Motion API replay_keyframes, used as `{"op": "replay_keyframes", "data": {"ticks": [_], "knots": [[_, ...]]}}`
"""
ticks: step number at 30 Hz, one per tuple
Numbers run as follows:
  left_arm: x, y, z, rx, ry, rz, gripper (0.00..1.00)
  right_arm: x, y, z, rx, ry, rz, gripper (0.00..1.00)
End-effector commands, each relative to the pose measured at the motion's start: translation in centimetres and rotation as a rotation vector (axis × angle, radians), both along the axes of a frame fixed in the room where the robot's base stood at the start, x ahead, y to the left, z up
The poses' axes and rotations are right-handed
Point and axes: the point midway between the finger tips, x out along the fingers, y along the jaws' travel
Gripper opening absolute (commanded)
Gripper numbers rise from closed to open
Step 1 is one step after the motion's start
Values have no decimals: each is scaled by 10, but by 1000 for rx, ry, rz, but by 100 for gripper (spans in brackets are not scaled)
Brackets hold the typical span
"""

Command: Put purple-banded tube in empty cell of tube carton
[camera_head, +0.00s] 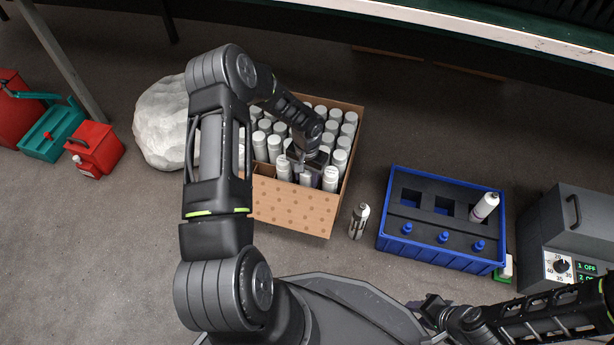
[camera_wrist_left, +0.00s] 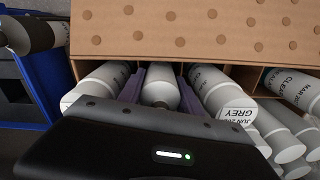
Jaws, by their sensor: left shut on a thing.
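The cardboard tube carton (camera_head: 292,208) stands on the floor, full of white-capped tubes in rows; its front wall (camera_wrist_left: 190,35) shows in the left wrist view. My left gripper (camera_head: 304,172) reaches down at the carton's front row. In the left wrist view its two purplish fingers are shut on a pale tube (camera_wrist_left: 160,86), which sits between neighbouring tubes just inside the front wall. No purple band shows on this tube; its lower part is hidden. A gap without a tube (camera_head: 264,170) shows at the front left. My right gripper (camera_head: 432,308) is at the bottom, its jaws unclear.
A white boulder-like lump (camera_head: 160,125) and red cans (camera_head: 95,148) are left.

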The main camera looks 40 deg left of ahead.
Motion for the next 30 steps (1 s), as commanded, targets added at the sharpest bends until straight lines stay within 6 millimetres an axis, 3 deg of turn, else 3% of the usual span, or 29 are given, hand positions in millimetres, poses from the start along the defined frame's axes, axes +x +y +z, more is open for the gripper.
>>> {"op": "replay_keyframes", "data": {"ticks": [4,16,20,30], "knots": [[0,0,-1,0,0,0,50,0,0,0,0,0,0,36],[0,0,10,0,0,0,50,-1,0,5,-1,1,0,36],[0,0,29,1,-1,-1,50,-2,0,13,-2,2,1,36],[0,0,99,1,-1,-1,50,-7,1,39,-5,8,5,36]]}}
